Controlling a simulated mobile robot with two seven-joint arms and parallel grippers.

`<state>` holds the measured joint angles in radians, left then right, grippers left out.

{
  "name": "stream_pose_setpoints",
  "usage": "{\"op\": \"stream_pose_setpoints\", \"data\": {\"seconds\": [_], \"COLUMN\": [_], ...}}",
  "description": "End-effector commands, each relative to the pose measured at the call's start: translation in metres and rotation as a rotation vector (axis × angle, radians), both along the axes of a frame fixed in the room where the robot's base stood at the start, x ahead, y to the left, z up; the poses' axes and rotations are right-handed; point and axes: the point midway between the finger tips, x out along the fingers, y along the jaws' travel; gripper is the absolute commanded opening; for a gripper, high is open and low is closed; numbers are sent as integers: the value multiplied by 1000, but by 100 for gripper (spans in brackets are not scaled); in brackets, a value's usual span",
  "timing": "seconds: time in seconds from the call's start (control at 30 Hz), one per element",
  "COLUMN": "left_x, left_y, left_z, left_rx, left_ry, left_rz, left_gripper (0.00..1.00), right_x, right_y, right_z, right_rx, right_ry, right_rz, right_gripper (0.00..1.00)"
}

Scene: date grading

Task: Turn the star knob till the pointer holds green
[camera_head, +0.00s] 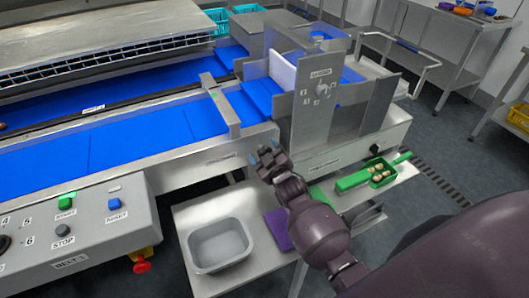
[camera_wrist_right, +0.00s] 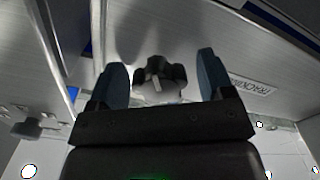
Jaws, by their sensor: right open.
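In the right wrist view, a dark star knob (camera_wrist_right: 160,76) with a pale mark on its face sits between the two fingers of my right gripper (camera_wrist_right: 160,82). The fingers are apart, with a visible gap on each side of the knob. A label reading "TRACKING" (camera_wrist_right: 252,88) is on the metal panel to its right. In the head view, my right gripper (camera_head: 268,162) is at the conveyor's end, below the blue belt, and hides the knob. I cannot make out a pointer or its green zone. My left gripper is not in view.
A grey tub (camera_head: 220,265) and a purple pad (camera_head: 277,228) lie on the low steel table below. A green tray (camera_head: 352,181) with dates is to the right. A control box (camera_head: 90,225) with buttons is at the left. A numbered dial (camera_head: 321,90) is on the upright plate.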

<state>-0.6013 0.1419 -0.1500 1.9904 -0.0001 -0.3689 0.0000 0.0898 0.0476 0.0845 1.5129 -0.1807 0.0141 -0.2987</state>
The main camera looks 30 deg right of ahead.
Motion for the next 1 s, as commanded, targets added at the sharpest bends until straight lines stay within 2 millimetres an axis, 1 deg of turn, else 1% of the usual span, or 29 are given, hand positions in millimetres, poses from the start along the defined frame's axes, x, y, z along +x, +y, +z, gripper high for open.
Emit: {"op": "stream_pose_setpoints", "data": {"seconds": [0.13,0.17,0.2,0.47,0.57,0.67,0.83,1.0], "left_x": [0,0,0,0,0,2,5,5], "left_y": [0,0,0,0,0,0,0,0], "left_z": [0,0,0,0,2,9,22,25], "left_rx": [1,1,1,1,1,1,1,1], "left_ry": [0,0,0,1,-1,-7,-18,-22], "left_rz": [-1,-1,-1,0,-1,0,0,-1], "left_gripper": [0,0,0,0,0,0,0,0], "right_x": [0,0,0,0,0,0,0,0], "right_y": [0,0,0,0,0,0,0,0], "right_z": [0,0,0,0,1,3,3,1], "right_rx": [0,0,0,0,14,94,277,350], "right_ry": [0,0,0,0,-1,-6,-17,-22], "right_rz": [0,0,0,0,0,0,0,1], "right_gripper": [74,71,65,25,25,25,25,25]}}
